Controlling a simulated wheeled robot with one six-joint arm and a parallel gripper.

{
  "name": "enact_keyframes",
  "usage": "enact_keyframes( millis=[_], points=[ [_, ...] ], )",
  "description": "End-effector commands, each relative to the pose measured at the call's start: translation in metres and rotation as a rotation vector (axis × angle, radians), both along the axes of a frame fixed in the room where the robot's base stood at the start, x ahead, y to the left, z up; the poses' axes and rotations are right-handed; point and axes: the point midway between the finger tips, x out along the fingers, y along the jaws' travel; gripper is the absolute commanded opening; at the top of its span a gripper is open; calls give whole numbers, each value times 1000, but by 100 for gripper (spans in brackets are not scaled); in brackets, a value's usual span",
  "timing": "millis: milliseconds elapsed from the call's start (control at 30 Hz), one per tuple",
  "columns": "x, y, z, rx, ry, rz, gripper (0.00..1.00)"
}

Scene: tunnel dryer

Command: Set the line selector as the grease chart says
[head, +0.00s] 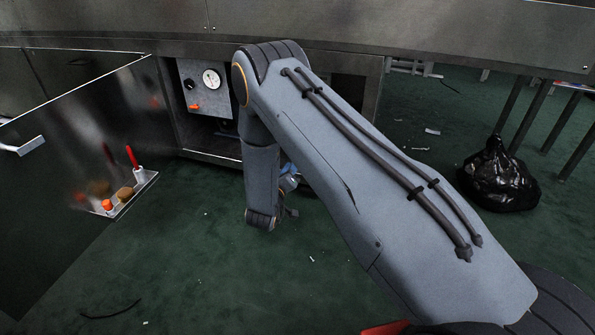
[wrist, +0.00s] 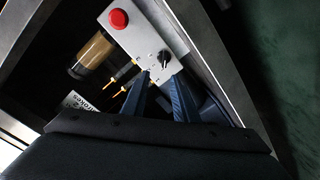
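In the wrist view a pale grey panel carries a black selector knob (wrist: 164,59) with markings around it, too small to read. My gripper (wrist: 160,80) is open and empty. Its two dark blue fingers stand apart, with their tips just short of the knob in the picture; I cannot tell whether they touch it. A white card (wrist: 80,102) with partly visible print, perhaps the grease chart, lies at the left, cut off by my wrist.
A red button (wrist: 118,19), a brown-filled cylinder (wrist: 92,54) and orange-tipped fittings (wrist: 114,91) are near the selector. In the head view, a gauge panel (head: 210,98) sits inside the open bay. An open door (head: 70,150) bears a small tray (head: 132,199). A black bag (head: 498,180) lies right.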

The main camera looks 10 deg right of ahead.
Motion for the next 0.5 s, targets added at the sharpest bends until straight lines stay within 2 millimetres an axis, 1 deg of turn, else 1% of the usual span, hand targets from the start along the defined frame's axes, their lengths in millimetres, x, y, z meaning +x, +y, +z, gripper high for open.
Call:
enact_keyframes(
  millis=[33, 133, 233, 333, 500],
  points=[
    [1, 0, -15, -23, -11, -8, 27],
    [-1, 0, -24, -55, -28, -22, 27],
    [-1, -1, -26, -70, -37, -28, 27],
    [5, -5, -26, -71, -39, -31, 27],
    [25, -17, -27, -70, -40, -31, 27]
  ],
)
